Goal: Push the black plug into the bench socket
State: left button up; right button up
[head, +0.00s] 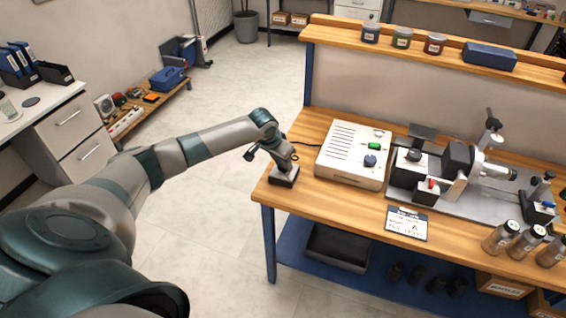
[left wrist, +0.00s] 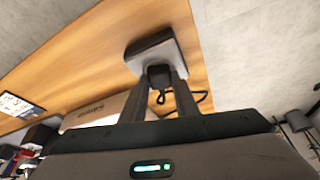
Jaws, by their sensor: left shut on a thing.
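The bench socket (head: 286,179) is a small dark block with a light top at the left front corner of the wooden bench. In the left wrist view the socket (left wrist: 147,50) shows a pale plate with a dark side. My left gripper (head: 282,166) points down right over it. Its two fingers (left wrist: 166,88) are shut on the black plug (left wrist: 158,75), whose cord loops behind. The plug is at the socket's face, in line with it. I cannot tell how deep it sits, as the fingers hide the contact. My right gripper is in neither view.
A white control box (head: 352,155) with a green switch and a blue knob stands just right of the socket. The marker machine (head: 470,165), a label card (head: 407,222) and several jars (head: 526,242) are further right. The bench's left edge is close to the socket.

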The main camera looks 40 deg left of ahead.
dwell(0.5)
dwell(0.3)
pick_arm(q)
jog(key=o, duration=1.6)
jog(key=shift+p, duration=0.4)
jog(key=shift+r+p, duration=2.8)
jog(key=shift+r, duration=0.15)
grip_shut()
